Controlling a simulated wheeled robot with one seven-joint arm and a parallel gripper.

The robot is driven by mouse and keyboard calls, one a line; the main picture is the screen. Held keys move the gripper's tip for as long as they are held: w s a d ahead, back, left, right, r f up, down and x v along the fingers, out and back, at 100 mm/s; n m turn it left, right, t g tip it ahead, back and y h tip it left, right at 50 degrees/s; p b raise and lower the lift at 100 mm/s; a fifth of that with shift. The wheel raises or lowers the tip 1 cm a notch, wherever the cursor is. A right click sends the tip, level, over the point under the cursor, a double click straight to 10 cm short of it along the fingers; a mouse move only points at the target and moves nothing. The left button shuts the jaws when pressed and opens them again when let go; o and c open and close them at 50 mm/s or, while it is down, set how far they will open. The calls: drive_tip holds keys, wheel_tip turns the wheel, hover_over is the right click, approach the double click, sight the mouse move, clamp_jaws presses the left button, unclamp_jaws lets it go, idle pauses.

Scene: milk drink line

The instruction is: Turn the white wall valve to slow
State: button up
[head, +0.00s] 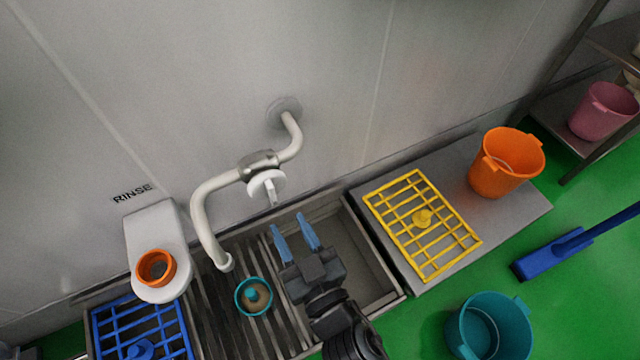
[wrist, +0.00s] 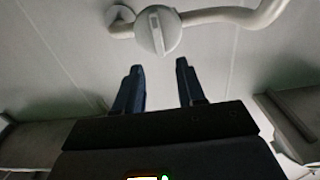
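The white wall valve (head: 267,184) is a round knob with a raised grip bar, on a bent white pipe (head: 208,207) fixed to the wall. In the wrist view the valve (wrist: 158,31) faces me, its bar roughly upright and slightly tilted. My gripper (head: 296,228) has blue fingers and is open and empty, below and a little right of the valve in the head view. In the wrist view the open fingers (wrist: 156,78) point toward the wall, with the valve beyond and above their tips. They are apart from the valve. No speed marking is readable on it.
A metal sink (head: 372,240) lies below, with a teal cup (head: 253,296) on its slats. A white ledge (head: 152,228) holds an orange cup (head: 156,268). A yellow rack (head: 421,225) and orange bucket (head: 506,163) stand right. The space between fingers and valve looks clear.

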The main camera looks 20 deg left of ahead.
sight(273, 194)
drive_tip(key=b+x, duration=0.1)
drive_tip(key=x, duration=0.6)
drive_tip(key=shift+w+a, duration=0.15)
drive_tip(key=shift+w, duration=0.1)
clamp_jaws()
